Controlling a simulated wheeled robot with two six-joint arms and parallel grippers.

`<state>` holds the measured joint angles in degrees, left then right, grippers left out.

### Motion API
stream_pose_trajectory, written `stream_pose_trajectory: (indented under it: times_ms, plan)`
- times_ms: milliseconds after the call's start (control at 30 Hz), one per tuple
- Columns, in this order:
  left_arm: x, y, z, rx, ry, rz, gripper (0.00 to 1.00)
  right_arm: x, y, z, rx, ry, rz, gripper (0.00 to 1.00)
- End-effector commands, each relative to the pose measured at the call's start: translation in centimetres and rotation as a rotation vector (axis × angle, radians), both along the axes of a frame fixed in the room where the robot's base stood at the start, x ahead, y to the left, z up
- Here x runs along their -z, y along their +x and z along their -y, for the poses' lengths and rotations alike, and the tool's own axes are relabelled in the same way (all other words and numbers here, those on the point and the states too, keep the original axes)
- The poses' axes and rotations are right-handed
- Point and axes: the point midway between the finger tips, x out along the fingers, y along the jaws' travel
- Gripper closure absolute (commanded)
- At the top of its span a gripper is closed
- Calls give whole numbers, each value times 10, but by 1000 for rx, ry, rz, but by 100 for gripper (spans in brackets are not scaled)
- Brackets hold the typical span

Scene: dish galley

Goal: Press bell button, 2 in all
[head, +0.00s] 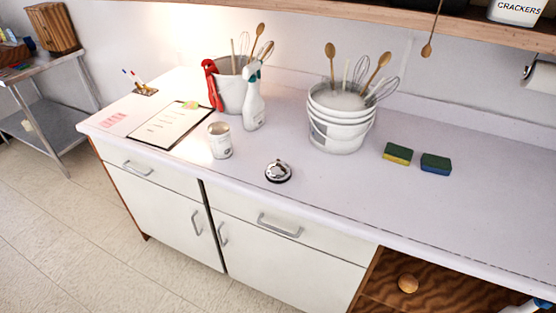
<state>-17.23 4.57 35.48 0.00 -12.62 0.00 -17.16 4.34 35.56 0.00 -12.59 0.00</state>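A small call bell (278,171) with a silver dome and a dark base sits upright on the pale countertop (240,193), near its front edge in the middle of the head view. Its top is unobstructed, and nothing touches it. Neither of my grippers shows clearly in the head view. A small white and blue shape at the lower right corner is cut off, and I cannot tell what it is.
A white can (219,141) stands left of the bell. Behind are a spray bottle (254,101) and a stack of white buckets (340,125) with utensils. Two sponges (397,154) lie to the right. A clipboard (168,125) lies at left. The counter's front right is clear.

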Motion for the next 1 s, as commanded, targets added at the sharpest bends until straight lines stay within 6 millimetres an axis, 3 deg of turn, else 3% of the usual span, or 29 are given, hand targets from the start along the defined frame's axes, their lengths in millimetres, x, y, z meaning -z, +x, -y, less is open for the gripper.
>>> stream_pose_trajectory:
  times_ms: [33, 200, 1000]
  plan:
    - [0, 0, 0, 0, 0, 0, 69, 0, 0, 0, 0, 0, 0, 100]
    - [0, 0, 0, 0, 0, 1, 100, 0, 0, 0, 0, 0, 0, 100]
    - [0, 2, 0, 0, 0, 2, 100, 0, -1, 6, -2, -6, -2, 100]
